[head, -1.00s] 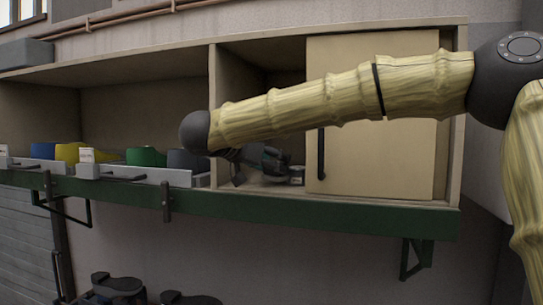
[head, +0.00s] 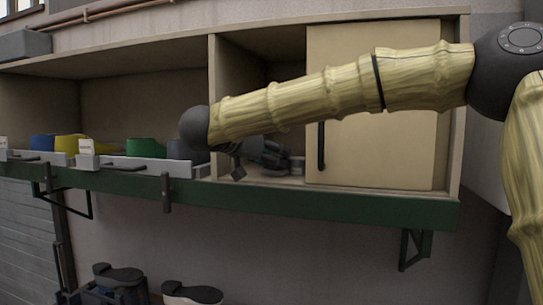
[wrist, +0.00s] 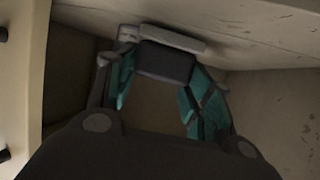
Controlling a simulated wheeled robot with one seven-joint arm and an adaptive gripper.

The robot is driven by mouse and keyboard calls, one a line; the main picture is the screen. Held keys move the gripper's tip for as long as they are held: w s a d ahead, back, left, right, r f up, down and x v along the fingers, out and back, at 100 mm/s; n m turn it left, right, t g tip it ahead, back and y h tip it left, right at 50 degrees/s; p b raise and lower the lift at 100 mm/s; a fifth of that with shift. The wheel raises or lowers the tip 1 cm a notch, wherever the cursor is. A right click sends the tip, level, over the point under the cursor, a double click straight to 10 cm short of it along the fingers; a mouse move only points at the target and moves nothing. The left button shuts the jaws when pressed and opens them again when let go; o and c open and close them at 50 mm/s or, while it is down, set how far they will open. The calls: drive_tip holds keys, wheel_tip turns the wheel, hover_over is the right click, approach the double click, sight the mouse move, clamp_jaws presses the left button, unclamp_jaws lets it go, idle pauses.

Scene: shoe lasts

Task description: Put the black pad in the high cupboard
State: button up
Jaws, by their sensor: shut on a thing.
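The high cupboard (head: 375,165) is on the wall, with a pale door that has a dark handle (head: 321,147). Left of the door its compartment is open. My gripper (head: 272,153) is inside this open compartment, low over its floor. In the wrist view my gripper (wrist: 165,85) has teal fingers closed on the black pad (wrist: 166,62), a small dark block held at the fingertips. A light grey piece (wrist: 172,38) lies right against the pad's far side; I cannot tell whether it belongs to it. The pad is not clear in the head view.
A vertical partition (head: 213,110) bounds the compartment on the left. Beyond it, grey trays (head: 130,164) hold blue, yellow and green shapes. A green rail (head: 330,207) runs along the front edge. Dark shoe-shaped things (head: 120,274) lie below.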

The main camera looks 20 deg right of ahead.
drive_tip(key=shift+f, duration=0.2)
drive_tip(key=o, duration=1.2)
drive_tip(key=shift+s+a, duration=0.1)
drive_tip(key=v, duration=1.2)
